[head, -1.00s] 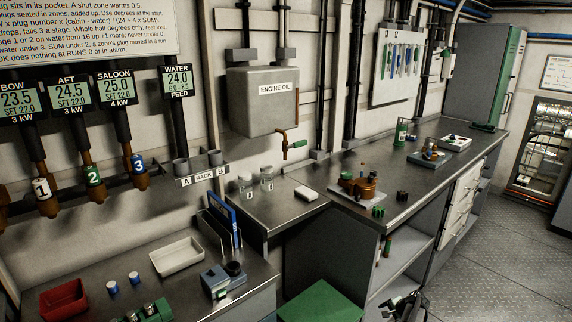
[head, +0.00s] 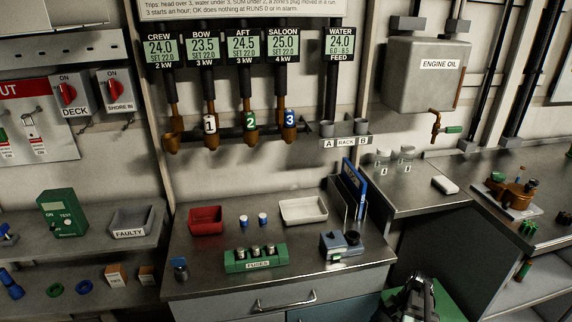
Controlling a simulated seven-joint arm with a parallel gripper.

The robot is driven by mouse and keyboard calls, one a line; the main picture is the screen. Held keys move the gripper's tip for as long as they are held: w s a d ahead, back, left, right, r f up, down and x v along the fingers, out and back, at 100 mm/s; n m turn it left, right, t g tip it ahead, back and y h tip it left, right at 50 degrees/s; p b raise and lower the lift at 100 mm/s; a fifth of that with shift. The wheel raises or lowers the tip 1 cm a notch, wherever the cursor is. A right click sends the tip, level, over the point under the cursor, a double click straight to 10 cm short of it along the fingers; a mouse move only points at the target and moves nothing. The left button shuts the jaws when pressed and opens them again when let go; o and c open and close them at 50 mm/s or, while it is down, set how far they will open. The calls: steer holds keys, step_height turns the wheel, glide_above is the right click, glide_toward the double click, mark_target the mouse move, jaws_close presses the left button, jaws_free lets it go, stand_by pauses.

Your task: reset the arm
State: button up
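My gripper (head: 412,302) shows at the bottom edge of the head view, low in front of the gap between the two benches. It is dark and partly cut off by the frame edge. Its fingers are too small and dark to tell whether they are open or shut, and I see nothing clearly held. It is apart from the bench tops. A green surface (head: 447,304) lies behind and below it.
The near bench (head: 205,278) carries a red tray (head: 206,220), a white tray (head: 303,210), a green fuse block (head: 255,259) and a grey-blue device (head: 341,245). Plugs hang above under cabin displays. The engine oil tank (head: 425,85) is on the wall. A grey FAULTY bin (head: 131,222) stands left.

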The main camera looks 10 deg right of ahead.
steer(key=s+a+f+n+g, duration=0.2)
steer(key=s+a, duration=0.1)
steer(key=a, duration=0.7)
steer(key=s+a+f+n+g+h, duration=0.3)
steer(key=s+a+f+n+h, duration=0.2)
steer(key=s+a+f+n, duration=0.4)
steer(key=s+a+f, duration=0.5)
steer(key=s+a, duration=0.2)
steer(key=s, duration=0.2)
steer(key=shift+s+a+f+g+h, duration=0.25)
steer(key=shift+s+f+g+h, duration=0.05)
steer(key=shift+s, duration=0.1)
